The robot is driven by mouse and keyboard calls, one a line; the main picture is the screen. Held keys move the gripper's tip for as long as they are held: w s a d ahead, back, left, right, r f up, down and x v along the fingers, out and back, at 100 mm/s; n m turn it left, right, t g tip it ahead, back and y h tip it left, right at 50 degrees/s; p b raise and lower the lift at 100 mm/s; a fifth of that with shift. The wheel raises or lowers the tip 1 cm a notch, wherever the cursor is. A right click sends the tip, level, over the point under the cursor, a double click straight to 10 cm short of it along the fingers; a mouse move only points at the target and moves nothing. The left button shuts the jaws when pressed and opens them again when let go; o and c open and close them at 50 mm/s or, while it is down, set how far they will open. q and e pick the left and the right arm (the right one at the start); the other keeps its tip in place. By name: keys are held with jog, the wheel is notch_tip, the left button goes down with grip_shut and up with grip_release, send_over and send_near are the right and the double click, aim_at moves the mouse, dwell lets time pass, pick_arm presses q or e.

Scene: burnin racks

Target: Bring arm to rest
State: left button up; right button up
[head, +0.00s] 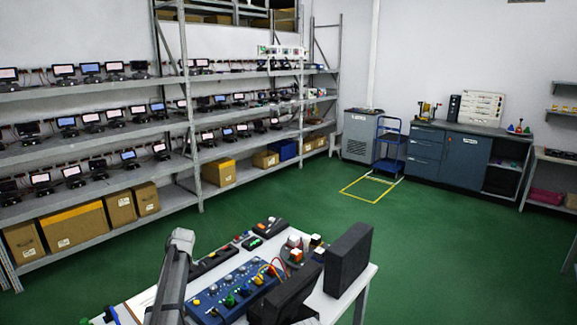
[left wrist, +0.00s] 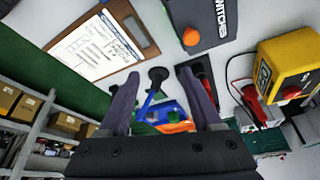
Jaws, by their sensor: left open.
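In the left wrist view my left gripper (left wrist: 160,82) is open. Its two dark fingers stand well apart with nothing gripped between them. Beyond the gap I see a small black round piece and blue, green and orange items, apart from the fingers as far as I can tell. In the head view a grey link of my arm (head: 174,278) rises at the bottom, over the near left part of the white workbench (head: 345,298). The gripper's fingers cannot be made out there. My right gripper is in neither view.
The bench holds a blue switch panel (head: 236,290) with wires and a dark upright slab (head: 349,259). The wrist view shows a clipboard (left wrist: 104,44) and a yellow box (left wrist: 290,68). Racks of small screens (head: 95,97) line the left wall. The green floor is open toward a blue trolley (head: 389,145).

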pick_arm(q)
jog(key=s+d+f+m+t+h, duration=0.1)
jog(key=s+d+m+h, duration=0.1)
jog(key=s+d+m, duration=2.5)
jog(key=s+d, duration=0.2)
jog(key=d, duration=0.3)
jog(key=shift+s+d+f+t+h, duration=0.2)
jog(key=shift+d+f+t+h, duration=0.1)
jog(key=shift+d+t, duration=0.1)
